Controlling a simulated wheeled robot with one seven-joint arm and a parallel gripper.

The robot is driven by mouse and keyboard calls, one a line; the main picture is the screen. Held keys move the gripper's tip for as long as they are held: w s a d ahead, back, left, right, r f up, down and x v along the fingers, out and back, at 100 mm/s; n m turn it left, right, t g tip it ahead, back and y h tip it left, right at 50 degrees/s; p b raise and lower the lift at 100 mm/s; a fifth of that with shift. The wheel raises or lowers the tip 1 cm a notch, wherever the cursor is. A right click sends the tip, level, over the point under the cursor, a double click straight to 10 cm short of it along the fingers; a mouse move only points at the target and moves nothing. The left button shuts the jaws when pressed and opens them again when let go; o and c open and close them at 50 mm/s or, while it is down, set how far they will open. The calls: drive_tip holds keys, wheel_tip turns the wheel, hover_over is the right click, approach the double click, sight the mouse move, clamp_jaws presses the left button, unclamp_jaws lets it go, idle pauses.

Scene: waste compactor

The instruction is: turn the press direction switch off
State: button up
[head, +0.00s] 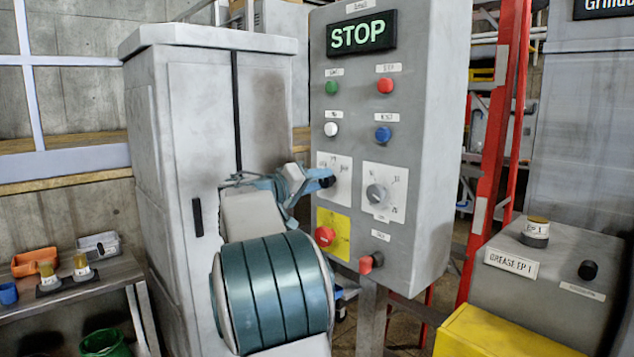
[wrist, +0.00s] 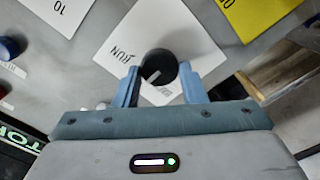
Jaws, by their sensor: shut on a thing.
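The switch is a black round knob (head: 327,182) on a white label plate (head: 343,163) on the grey control panel (head: 432,130). In the wrist view the black knob (wrist: 160,66) sits between my two blue fingers, and a light pointer mark shows on its face. The plate in that view (wrist: 120,30) reads "RUN" upside down; its other lettering is partly hidden or unreadable. My gripper (head: 312,181) reaches the panel from the left and is shut on the knob. It also shows in the wrist view (wrist: 161,88).
A dial (head: 377,195) sits right of the knob. A red button on a yellow plate (head: 326,236) and a red-black knob (head: 370,262) are below. Colored buttons and a lit "STOP" sign (head: 362,34) are above. A grey cabinet (head: 190,130) stands behind my arm.

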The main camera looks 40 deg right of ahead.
drive_tip(key=o, duration=1)
drive_tip(key=shift+a, duration=0.1)
drive_tip(key=a, duration=0.4)
drive_tip(key=a+b, duration=0.1)
drive_tip(key=a, duration=0.4)
drive_tip(key=s+a+b, duration=0.1)
drive_tip(key=a, duration=0.3)
drive_tip(key=shift+a, duration=0.35)
drive_tip(key=s+a+f+n+t+y+p, duration=0.1)
drive_tip(key=s+a+f+n+y+p, duration=0.35)
drive_tip(key=s+f+y, duration=0.65)
drive_tip(key=s+a+f+y+p, duration=0.1)
drive_tip(key=s+a+f+y, duration=0.1)
drive_tip(key=s+a+f, duration=0.2)
drive_tip(key=s+a+f+n+y+p, duration=0.1)
drive_tip(key=s+a+f+y, duration=0.1)
drive_tip(key=s+a+f, duration=0.2)
drive_tip(key=s+a+f+n+y, duration=0.1)
drive_tip(key=s+a+f+y, duration=0.2)
drive_tip(key=s+a, duration=0.4)
drive_tip(key=shift+f+t+p, duration=0.3)
drive_tip(key=shift+f+p, duration=0.1)
drive_tip(key=shift+f, duration=0.45)
